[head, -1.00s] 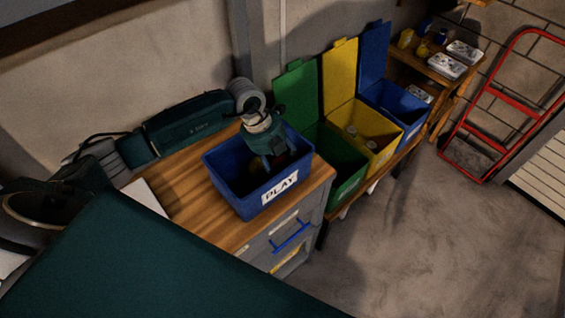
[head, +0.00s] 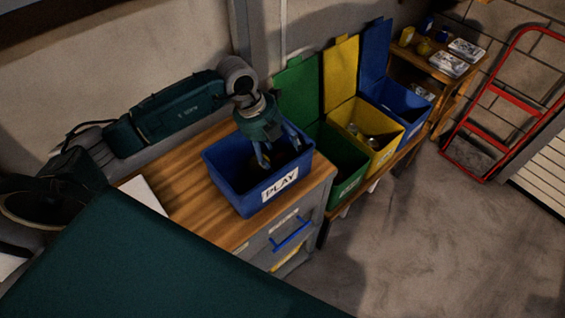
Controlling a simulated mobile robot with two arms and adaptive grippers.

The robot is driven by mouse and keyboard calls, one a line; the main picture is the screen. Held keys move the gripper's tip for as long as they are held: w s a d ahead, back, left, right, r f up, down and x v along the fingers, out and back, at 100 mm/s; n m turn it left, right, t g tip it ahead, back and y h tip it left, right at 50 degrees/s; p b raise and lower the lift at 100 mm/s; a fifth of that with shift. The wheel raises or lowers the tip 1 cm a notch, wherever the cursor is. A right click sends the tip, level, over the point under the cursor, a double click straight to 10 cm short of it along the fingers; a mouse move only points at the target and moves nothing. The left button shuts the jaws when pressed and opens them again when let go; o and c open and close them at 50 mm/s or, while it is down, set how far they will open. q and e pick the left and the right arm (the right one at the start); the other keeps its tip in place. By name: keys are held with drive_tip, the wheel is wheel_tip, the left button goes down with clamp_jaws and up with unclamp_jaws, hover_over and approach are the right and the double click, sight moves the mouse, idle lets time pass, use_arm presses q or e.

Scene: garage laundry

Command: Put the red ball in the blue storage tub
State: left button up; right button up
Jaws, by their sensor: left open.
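The blue storage tub (head: 224,188) stands on the wooden top of a cabinet and has a white label reading PLAY on its front. My left gripper (head: 280,153) points down over the open top of the tub, with its fingers spread apart at about rim height. Nothing shows held between the fingers. The inside of the tub is dark and partly hidden by the gripper and the front wall. I cannot make out the red ball in this view. My right gripper is not in view.
Green (head: 340,170), yellow (head: 384,156) and blue (head: 410,122) bins with raised lids stand right of the cabinet (head: 200,211). A red hand truck (head: 484,92) stands at the far right. The floor is clear.

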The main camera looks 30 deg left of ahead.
use_arm(q)
drive_tip(key=b+v, duration=0.2)
drive_tip(key=v, duration=0.6)
drive_tip(key=shift+r, duration=0.1)
